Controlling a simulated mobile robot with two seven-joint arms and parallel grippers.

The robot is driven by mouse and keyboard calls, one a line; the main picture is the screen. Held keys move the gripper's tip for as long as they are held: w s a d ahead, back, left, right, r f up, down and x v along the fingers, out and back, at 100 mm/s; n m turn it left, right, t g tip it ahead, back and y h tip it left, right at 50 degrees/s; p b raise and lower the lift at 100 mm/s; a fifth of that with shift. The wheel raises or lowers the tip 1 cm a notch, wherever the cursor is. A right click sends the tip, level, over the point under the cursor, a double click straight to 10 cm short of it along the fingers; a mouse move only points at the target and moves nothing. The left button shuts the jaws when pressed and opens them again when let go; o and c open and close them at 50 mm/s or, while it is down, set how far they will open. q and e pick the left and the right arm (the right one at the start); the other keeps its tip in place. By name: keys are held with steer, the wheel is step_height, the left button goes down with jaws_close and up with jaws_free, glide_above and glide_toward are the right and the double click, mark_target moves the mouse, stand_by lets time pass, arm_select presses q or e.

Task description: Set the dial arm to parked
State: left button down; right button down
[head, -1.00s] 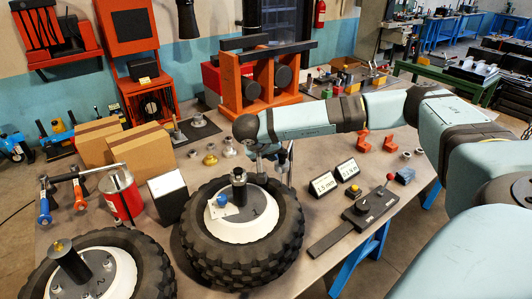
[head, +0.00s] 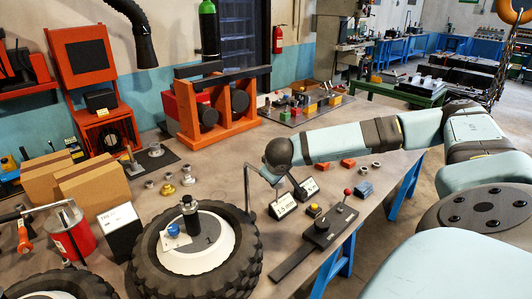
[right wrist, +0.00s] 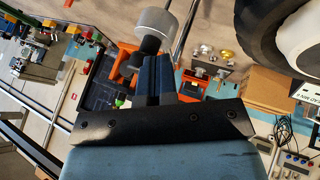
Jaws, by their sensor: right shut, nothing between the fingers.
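The dial unit (head: 322,229) is a black plate on the bench, right of the front wheel. The knob end points to the back right. The small labels are too blurred to read. My right gripper (head: 272,178) hangs behind the two sign cards, left of the dial unit and apart from it; its fingertips are partly hidden. In the right wrist view its fingers (right wrist: 158,75) are shut and empty. My left gripper is not in view.
Two sign cards (head: 283,207) stand between my right gripper and the dial unit. A thin bent metal post (head: 247,188) stands by the wheel (head: 235,262).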

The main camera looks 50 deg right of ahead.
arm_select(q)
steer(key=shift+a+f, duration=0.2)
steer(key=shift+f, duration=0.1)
arm_select(e)
steer(key=shift+s+d+r, duration=0.1)
steer(key=shift+s+d, duration=0.15)
steer(key=shift+d, duration=0.8)
